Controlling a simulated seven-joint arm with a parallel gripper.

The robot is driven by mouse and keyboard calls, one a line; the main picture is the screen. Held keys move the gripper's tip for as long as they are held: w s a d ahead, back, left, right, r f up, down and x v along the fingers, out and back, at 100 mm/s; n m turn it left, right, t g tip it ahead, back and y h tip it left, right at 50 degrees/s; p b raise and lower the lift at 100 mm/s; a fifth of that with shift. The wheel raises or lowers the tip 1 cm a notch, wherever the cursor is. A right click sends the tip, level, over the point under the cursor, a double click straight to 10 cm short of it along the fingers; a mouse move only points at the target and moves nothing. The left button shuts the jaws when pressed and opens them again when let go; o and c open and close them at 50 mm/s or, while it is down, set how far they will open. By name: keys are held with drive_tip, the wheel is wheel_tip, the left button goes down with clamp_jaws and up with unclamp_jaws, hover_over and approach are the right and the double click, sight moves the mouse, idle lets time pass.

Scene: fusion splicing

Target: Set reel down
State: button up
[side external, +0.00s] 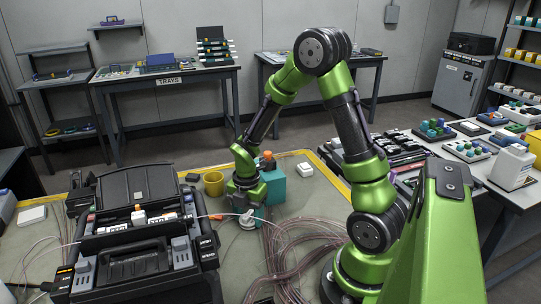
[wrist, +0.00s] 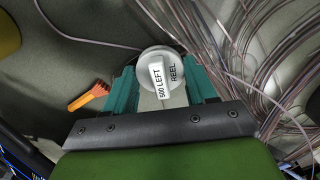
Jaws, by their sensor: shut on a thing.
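The reel (wrist: 158,62) is a round light-grey disc with a white tab labelled "500 LEFT" and "REEL" in the wrist view. My gripper (wrist: 165,88) has teal fingers, one on each side of the reel, and is shut on it. In the side external view my gripper (side external: 246,190) is low over the mat, and the reel (side external: 247,221) shows just below it. I cannot tell whether the reel touches the mat. A thin fibre runs from the reel's area toward the splicer at left.
The black splicer case (side external: 140,240) stands open at left. Loose clear tubing (side external: 300,250) lies to the right of the reel. A yellow cup (side external: 214,183) and a teal block (side external: 274,185) stand close to my gripper. An orange-handled tool (wrist: 90,95) lies on the mat.

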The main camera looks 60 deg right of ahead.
sight(248, 214)
drive_tip(key=shift+f, duration=0.15)
drive_tip(key=o, duration=1)
drive_tip(key=shift+f, duration=0.1)
drive_tip(key=shift+o, duration=0.2)
wheel_tip(248, 214, up, 12)
drive_tip(key=s+a+r+m+t+y, duration=0.1)
drive_tip(key=s+a+r+m+t, duration=0.2)
drive_tip(key=a+r+m, duration=0.3)
drive_tip(key=s+a+r+m+t+y, duration=0.1)
drive_tip(key=s+a+r+m+t, duration=0.3)
drive_tip(key=m, duration=1.2)
wheel_tip(248, 214, up, 2)
drive_tip(key=s+a, duration=0.1)
drive_tip(key=a, duration=0.1)
drive_tip(key=shift+s+a, duration=0.35)
drive_tip(key=shift+a, duration=0.05)
drive_tip(key=shift+r, duration=0.1)
